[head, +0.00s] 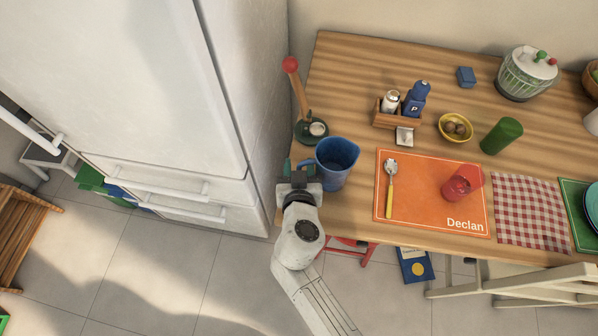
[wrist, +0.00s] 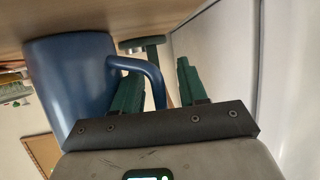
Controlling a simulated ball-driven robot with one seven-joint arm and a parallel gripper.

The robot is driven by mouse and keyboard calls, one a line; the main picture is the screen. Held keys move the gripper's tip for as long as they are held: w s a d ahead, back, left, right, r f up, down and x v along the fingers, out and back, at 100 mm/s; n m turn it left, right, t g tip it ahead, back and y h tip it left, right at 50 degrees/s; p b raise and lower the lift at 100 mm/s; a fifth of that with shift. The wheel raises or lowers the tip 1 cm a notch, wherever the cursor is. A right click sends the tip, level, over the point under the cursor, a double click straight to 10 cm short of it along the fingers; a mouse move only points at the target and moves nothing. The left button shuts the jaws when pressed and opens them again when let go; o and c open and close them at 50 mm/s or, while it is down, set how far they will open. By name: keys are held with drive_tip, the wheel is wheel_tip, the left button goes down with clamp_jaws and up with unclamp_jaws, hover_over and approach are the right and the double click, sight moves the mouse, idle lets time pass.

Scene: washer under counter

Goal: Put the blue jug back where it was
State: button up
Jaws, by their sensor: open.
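The blue jug (head: 336,163) stands upright near the left end of the wooden table, close to the front edge. In the wrist view the jug (wrist: 70,85) fills the left side, with its handle (wrist: 153,76) towards my gripper. My gripper (head: 302,167) is at the jug's left side, at the handle. Its two green fingers are apart in the wrist view (wrist: 160,78), and part of the handle shows between them. One finger hides part of the handle, so I cannot tell whether they touch.
A stand with a red-topped wooden rod (head: 298,95) is just behind the jug. The orange Declan placemat (head: 420,215) with a spoon (head: 390,190) and red cup (head: 457,188) lies to the right. The white fridge (head: 130,80) rises close on the left.

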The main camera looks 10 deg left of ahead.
drive_tip(key=v, duration=1.2)
drive_tip(key=shift+b, duration=0.3)
drive_tip(key=shift+r, duration=0.15)
